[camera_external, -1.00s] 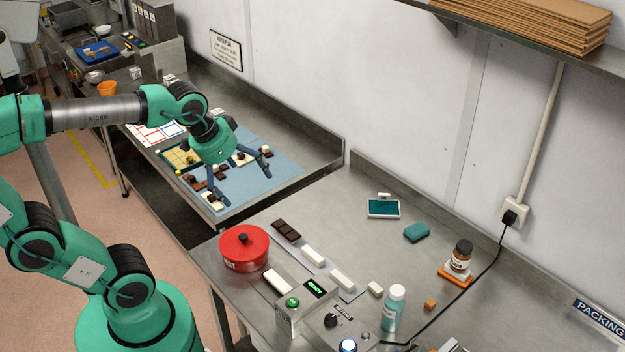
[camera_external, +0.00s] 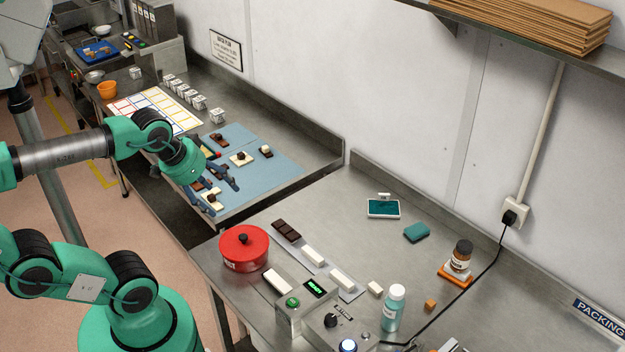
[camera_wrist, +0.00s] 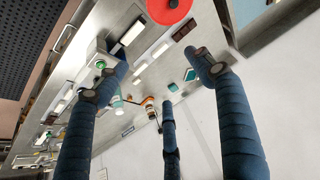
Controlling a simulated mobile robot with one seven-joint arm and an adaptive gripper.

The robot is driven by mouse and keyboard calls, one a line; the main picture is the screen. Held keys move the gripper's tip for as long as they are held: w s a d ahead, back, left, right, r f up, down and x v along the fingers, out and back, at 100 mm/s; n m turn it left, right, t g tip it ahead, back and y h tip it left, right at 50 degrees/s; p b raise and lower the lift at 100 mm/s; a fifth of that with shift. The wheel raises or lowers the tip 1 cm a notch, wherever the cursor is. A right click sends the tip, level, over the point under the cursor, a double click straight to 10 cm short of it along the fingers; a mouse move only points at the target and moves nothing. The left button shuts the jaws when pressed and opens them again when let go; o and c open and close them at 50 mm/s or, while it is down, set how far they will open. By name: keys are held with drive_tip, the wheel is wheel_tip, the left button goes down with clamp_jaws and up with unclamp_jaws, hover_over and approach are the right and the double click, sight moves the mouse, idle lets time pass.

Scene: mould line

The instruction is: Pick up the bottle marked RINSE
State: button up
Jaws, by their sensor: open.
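A bottle of teal liquid with a white cap (camera_external: 393,308) stands upright at the front of the near steel bench. A smaller brown bottle with a dark cap (camera_external: 461,256) stands on an orange base at the right. I cannot read either label, so I cannot tell which says RINSE. My gripper (camera_external: 222,188) is open and empty above the blue mat, far left of both bottles. In the wrist view its blue fingers are spread apart, with the bench beyond them; the teal bottle (camera_wrist: 118,102) shows small between them.
A red lidded pot (camera_external: 243,249) stands on the bench's left, near chocolate bars and white blocks. A control box with lit buttons (camera_external: 302,305) is left of the teal bottle. A teal sponge (camera_external: 416,232) lies farther back, with clear steel around.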

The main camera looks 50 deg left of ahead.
drive_tip(key=w+d+r+m+g+p, duration=0.1)
drive_tip(key=w+d+m, duration=0.3)
drive_tip(key=w, duration=0.2)
drive_tip(key=w+d+m+g, duration=0.1)
drive_tip(key=w+d+m, duration=0.3)
drive_tip(key=w+m, duration=0.15)
drive_tip(key=m+g+p, duration=0.2)
drive_tip(key=m+g, duration=0.2)
drive_tip(key=m, duration=1.6)
approach(398, 289)
drive_tip(key=f, duration=0.7)
drive_tip(key=shift+s+f, duration=0.1)
drive_tip(key=shift+s, duration=0.1)
drive_tip(key=shift+f, duration=0.15)
